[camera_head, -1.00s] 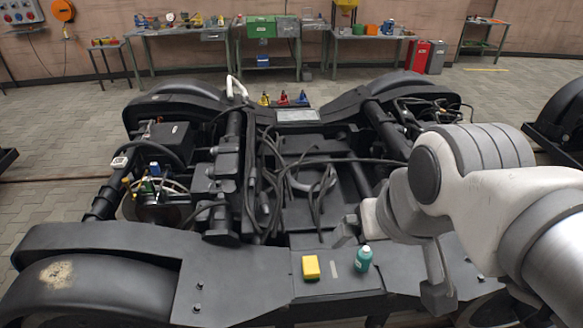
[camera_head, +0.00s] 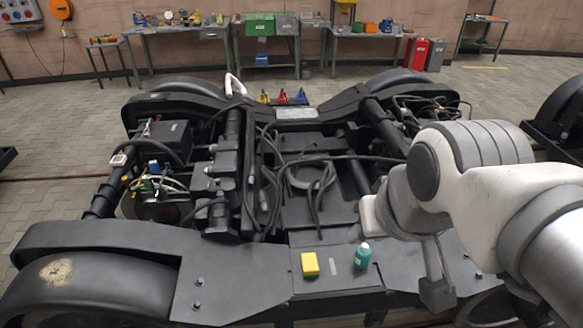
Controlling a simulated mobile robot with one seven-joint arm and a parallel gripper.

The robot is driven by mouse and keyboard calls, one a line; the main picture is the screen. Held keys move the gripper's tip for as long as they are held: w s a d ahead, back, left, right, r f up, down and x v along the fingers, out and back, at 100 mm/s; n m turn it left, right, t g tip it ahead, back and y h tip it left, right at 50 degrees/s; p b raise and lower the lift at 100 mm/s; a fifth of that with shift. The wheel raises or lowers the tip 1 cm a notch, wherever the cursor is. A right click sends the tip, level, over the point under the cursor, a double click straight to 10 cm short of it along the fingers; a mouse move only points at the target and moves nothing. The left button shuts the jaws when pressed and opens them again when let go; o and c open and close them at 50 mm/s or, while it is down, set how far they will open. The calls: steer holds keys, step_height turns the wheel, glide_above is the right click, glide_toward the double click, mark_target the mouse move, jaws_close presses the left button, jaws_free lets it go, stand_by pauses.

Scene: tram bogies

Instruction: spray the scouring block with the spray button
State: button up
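The scouring block (camera_head: 310,264) is a yellow block lying on the dark flat plate at the front of the bogie. To its right stands a small teal bottle (camera_head: 362,257) with a pale top, upright on the same plate. I take this top to be the spray button (camera_head: 364,246), but it is too small to make out well. My gripper (camera_head: 396,257) is at the right, beside and above the bottle. One finger hangs down well right of the bottle; the other is hard to see against the dark frame behind the bottle. The fingers look wide apart, with nothing held.
A small light strip (camera_head: 331,265) is on the plate between block and bottle. Black cables (camera_head: 312,185) and frame parts fill the bogie behind. Small blue, red and yellow items (camera_head: 283,97) stand at its far side. Workbenches (camera_head: 270,50) line the back wall.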

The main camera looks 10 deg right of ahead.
jaws_close()
stand_by(1.1)
